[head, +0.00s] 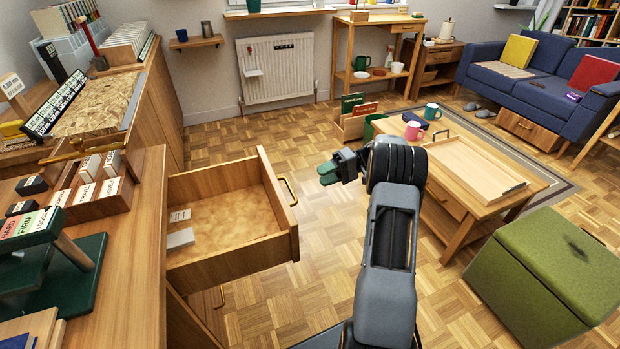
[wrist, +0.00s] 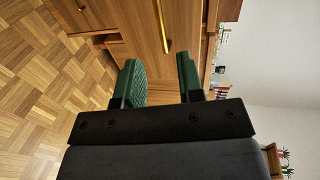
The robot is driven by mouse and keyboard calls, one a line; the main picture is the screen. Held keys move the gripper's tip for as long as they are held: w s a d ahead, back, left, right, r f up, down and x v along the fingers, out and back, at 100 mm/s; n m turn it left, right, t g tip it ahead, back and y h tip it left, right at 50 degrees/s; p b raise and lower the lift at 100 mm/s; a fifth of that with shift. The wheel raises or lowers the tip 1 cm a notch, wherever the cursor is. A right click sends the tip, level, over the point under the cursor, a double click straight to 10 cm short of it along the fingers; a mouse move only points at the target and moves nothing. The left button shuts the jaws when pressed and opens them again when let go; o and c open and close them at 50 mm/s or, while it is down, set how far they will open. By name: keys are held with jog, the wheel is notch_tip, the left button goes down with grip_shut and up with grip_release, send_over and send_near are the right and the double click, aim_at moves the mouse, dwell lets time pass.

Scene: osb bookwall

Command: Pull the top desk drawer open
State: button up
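The top desk drawer (head: 225,205) stands pulled well out from the wooden desk (head: 125,270) in the head view. Its brass handle (head: 289,191) is on the front panel, facing right. My gripper (head: 328,172) is to the right of the handle and apart from it. In the wrist view the green fingers of my gripper (wrist: 159,62) are spread with nothing between them. A brass handle (wrist: 163,25) on a wooden front shows beyond the fingertips.
Small pale cards (head: 180,238) lie in the drawer. Another brass handle (head: 215,297) shows below it. A low table with a wooden tray (head: 475,170) and a green ottoman (head: 545,275) stand right of my arm. Parquet floor is free beyond the drawer.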

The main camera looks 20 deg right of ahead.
jog(key=shift+v, duration=1.35)
jog(key=s+a+r+g+h+p, duration=0.1)
jog(key=s+a+r+h+p, duration=0.2)
jog(key=a+r+p, duration=0.5)
jog(key=s+a+r+g+h+p, duration=0.1)
jog(key=s+a+r+h+p, duration=0.4)
jog(key=r, duration=0.6)
jog(key=s+a+r+t+h+p, duration=0.2)
jog(key=s+r+h+p, duration=0.1)
jog(key=s+r+p, duration=0.3)
jog(key=s+a+r+t+h+p, duration=0.2)
jog(key=s+r+t+h+p, duration=0.1)
jog(key=s+r+p, duration=0.4)
notch_tip(320, 180, up, 3)
jog(key=h+p, duration=0.1)
jog(key=p, duration=0.3)
jog(key=shift+a+n+h+p, duration=0.3)
jog(key=shift+a+p, duration=0.05)
jog(key=shift+s+a, duration=0.1)
jog(key=shift+s, duration=0.05)
